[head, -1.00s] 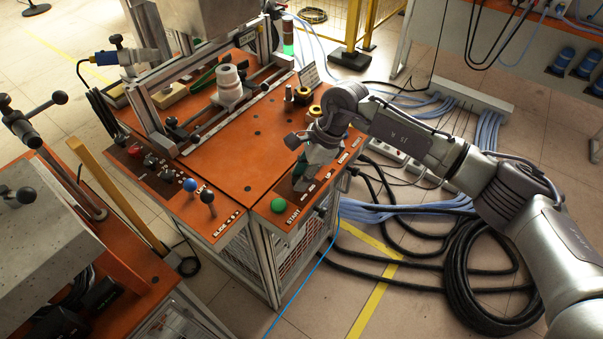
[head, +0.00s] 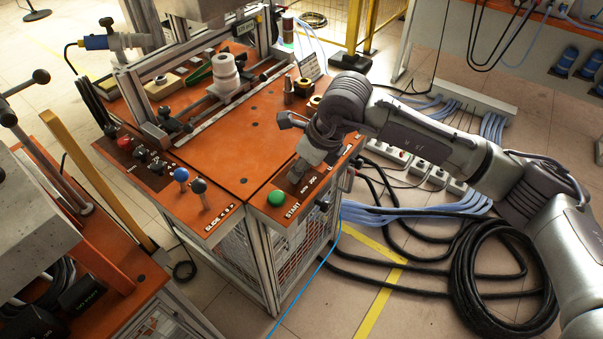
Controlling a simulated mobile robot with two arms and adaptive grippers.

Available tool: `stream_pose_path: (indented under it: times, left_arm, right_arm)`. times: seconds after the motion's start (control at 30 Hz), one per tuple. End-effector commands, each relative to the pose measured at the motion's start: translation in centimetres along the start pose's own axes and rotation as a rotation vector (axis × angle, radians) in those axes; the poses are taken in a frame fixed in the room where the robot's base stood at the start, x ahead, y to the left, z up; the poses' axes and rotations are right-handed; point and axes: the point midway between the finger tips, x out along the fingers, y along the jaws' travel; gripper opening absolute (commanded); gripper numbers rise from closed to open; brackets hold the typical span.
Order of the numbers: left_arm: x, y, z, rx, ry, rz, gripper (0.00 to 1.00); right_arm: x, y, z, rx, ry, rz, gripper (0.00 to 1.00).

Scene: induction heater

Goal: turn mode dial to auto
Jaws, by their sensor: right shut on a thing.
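The induction heater's orange right front panel (head: 263,206) carries a green START button (head: 276,198) and a row of small white labels. My right gripper (head: 298,176) comes in from the right and points down at this panel, just behind and right of the green button. It is shut on a small control there, which I take to be the mode dial. The fingers hide the dial, so its pointer and setting cannot be read. The white labels beside the fingers are too small to read surely. My left gripper is not in view.
A blue-knobbed lever (head: 181,175) and a black-knobbed lever (head: 199,186) stand on the left front panel, with a red button (head: 125,143) farther back. A white ribbed cylinder (head: 225,73) stands on the heater. Black cables (head: 487,270) lie coiled on the floor at right.

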Motion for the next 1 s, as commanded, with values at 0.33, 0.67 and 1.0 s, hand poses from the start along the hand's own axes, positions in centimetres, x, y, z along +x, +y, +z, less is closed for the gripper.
stream_pose_path:
  times: [0.33, 0.67, 1.0]
  left_arm:
    - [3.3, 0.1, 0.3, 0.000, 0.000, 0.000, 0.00]
    - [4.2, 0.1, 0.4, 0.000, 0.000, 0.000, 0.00]
    - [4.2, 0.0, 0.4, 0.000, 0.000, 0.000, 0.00]
  right_arm:
    - [0.2, 0.2, 0.0, 0.216, -0.002, -0.092, 0.00]
    - [0.0, 0.2, 0.1, 0.308, -0.001, -0.127, 0.00]
    - [-0.1, 0.2, 0.1, 0.319, -0.001, -0.131, 0.00]
